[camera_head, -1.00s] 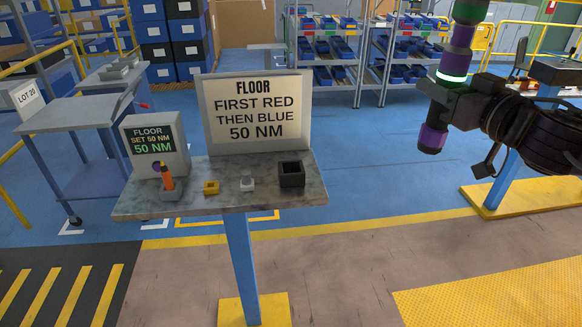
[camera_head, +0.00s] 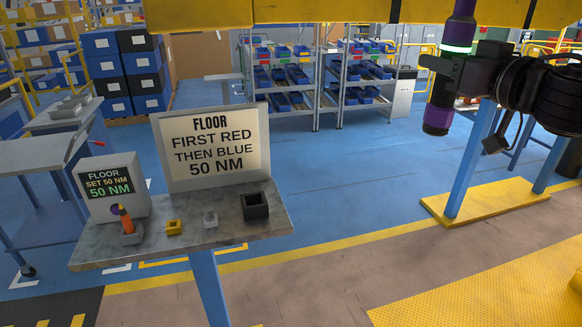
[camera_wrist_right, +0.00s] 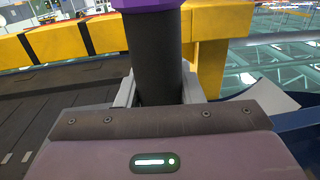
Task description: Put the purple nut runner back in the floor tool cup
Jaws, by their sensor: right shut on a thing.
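The purple nut runner (camera_head: 438,119), with black grips and a glowing green-white ring, hangs upright in my right gripper (camera_head: 443,66), which is shut on its dark middle. In the right wrist view the runner's dark shaft (camera_wrist_right: 158,60) stands between the jaws, with a purple part above. The dark square open cup (camera_head: 256,206) stands at the right end of the grey stand top (camera_head: 200,240). It is well left of and below the runner, and apart from it. I cannot see the bottom of the cup. My left gripper is not in view.
On the stand are a sign (camera_head: 213,150), a grey display box (camera_head: 113,188), an orange tool in a small holder (camera_head: 127,222), a yellow block (camera_head: 174,227) and a small grey block (camera_head: 210,219). A yellow beam (camera_head: 300,12) crosses the top. Blue floor is clear between stand and runner.

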